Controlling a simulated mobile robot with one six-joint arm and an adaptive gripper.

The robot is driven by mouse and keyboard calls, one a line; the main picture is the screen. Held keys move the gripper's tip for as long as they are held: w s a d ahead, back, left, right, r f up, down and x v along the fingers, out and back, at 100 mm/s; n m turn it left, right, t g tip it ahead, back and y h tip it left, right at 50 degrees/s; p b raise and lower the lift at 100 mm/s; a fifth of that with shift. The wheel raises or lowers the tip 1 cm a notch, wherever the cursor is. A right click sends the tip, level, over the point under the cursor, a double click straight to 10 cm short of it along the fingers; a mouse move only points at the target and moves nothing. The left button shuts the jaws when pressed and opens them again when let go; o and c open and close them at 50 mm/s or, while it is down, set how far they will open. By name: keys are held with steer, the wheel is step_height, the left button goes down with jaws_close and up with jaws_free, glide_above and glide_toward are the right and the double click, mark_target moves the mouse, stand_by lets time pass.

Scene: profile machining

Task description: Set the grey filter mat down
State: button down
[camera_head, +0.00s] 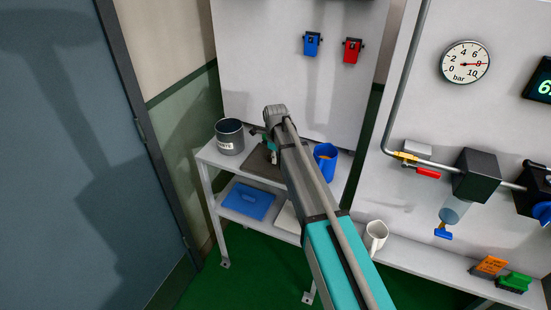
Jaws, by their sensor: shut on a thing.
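The grey filter mat (257,168) is the dark flat piece at the upper shelf of the white rack, partly hidden by my arm. My gripper (274,158) is small in view, beside the arm's far end and over the mat. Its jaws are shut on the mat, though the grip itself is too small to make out. I cannot tell whether the mat lies flat on the shelf or is just above it.
A grey canister (229,138) stands left of the mat, a blue cup (325,160) right. A blue mat (246,201) and a pale piece (287,219) lie on the lower shelf. A white mug (376,236) stands on the right-hand ledge.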

steer(key=c, duration=0.7)
jaws_free()
steer(key=shift+o, duration=0.2)
steer(key=shift+r, duration=0.1)
step_height(320, 180, up, 12)
steer(key=p, duration=1.2)
steer(key=shift+s+d, duration=0.1)
steer(key=shift+d, duration=0.05)
steer(key=s+d+n, duration=2.2)
steer(key=s, duration=0.3)
steer(key=shift+s+d, duration=0.3)
steer(key=shift+s, duration=0.05)
